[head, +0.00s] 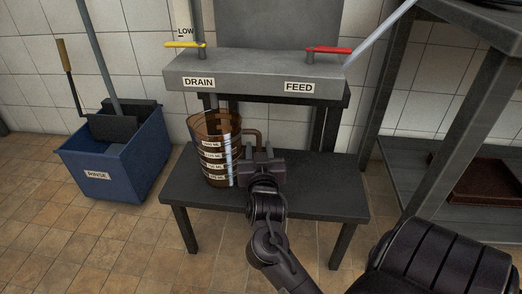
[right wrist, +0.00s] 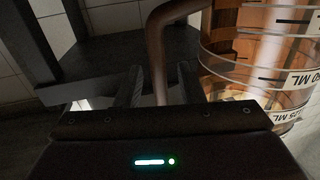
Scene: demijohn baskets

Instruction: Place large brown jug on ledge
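The large brown jug (head: 214,150) is see-through, with white volume labels. It appears upright on the left part of the dark low ledge (head: 320,190), below the DRAIN label. Its handle (head: 257,137) is on its right side. My right gripper (head: 262,160) is at the handle. In the right wrist view, the handle (right wrist: 156,50) runs down between the two fingers, with what looks like a gap on each side, so the gripper looks open around it. The jug's wall (right wrist: 225,45) is to the right there. My left gripper is out of view.
Above the ledge is a grey shelf (head: 240,75) with a yellow lever (head: 184,44) and a red lever (head: 328,49). A blue RINSE bucket (head: 120,160) stands on the floor at left. A dark rack (head: 440,150) stands at right. The ledge's right part is clear.

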